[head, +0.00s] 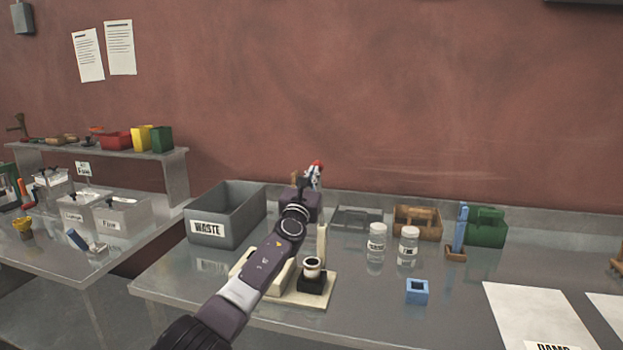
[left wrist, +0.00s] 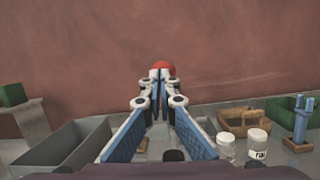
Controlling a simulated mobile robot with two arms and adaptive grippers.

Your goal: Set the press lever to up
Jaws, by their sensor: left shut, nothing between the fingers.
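The press stands on a cream base (head: 318,300) near the table's front edge, with a black block and a white-rimmed cup (head: 312,266) on it. My left arm hides much of the press. A red knob (head: 319,163), apparently the lever's end, shows high above the table; the lever's shaft is hidden. My left gripper (head: 314,172) is at the knob. In the left wrist view the red knob (left wrist: 163,66) sits just beyond the fingertips (left wrist: 160,78), which are together with nothing between them. I cannot tell whether they touch the knob. My right gripper is not in view.
A grey WASTE bin (head: 228,228) stands left of the press. Two labelled jars (head: 377,243), a brown holder (head: 417,221), a green holder (head: 487,227) and a blue block (head: 417,291) are to the right. The wall is behind; the air above the table is clear.

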